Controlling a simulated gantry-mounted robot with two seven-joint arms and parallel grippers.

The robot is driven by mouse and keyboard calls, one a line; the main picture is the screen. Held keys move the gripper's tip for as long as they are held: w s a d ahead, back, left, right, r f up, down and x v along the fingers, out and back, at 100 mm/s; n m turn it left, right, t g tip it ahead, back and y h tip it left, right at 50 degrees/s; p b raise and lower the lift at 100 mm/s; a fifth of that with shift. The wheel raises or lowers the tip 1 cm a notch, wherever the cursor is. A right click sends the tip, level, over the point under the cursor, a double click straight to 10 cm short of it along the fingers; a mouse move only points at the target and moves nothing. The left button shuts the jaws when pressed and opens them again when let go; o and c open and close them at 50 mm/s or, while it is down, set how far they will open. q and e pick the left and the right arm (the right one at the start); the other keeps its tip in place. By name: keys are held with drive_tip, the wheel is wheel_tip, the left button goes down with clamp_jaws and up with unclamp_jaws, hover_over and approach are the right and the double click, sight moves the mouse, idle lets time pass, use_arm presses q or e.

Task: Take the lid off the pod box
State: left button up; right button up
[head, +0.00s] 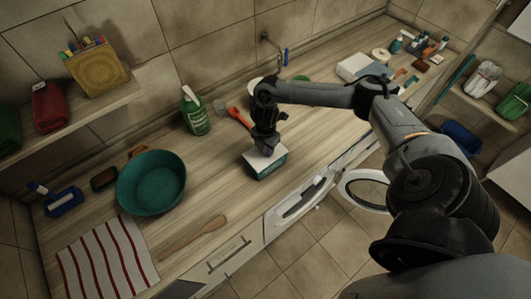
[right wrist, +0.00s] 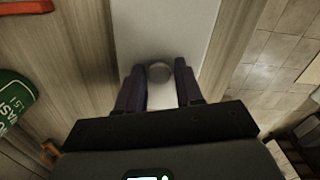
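The pod box (head: 268,170) is a small green box with a white lid (head: 254,158), standing on the wooden counter near its front edge. The lid is on the box. In the right wrist view the lid (right wrist: 165,25) is a pale panel with a round grey knob (right wrist: 160,72). My right gripper (head: 265,147) points down over the lid. Its two fingers (right wrist: 160,76) stand apart on either side of the knob, with the lid showing between them. I cannot tell if they touch the knob. My left gripper is not in view.
A teal basin (head: 151,182), wooden spoon (head: 193,238) and striped towel (head: 107,258) are to the left. A white box (head: 360,66) stands farther right. Counter beside the pod box is clear.

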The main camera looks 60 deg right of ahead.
sight(265, 150)
clamp_jaws()
drive_tip(key=shift+r, duration=0.15)
drive_tip(key=shift+r, duration=0.5)
wheel_tip(265, 150, up, 2)
drive_tip(key=shift+r+b, duration=0.2)
drive_tip(key=shift+b, duration=0.3)
drive_tip(key=s+d+r+b, duration=0.2)
drive_tip(key=s+d+r, duration=0.3)
drive_tip(key=d, duration=0.5)
drive_tip(key=shift+d+r+m+b, duration=0.15)
drive_tip(key=shift+r+m+b, duration=0.25)
drive_tip(key=shift+r, duration=0.85)
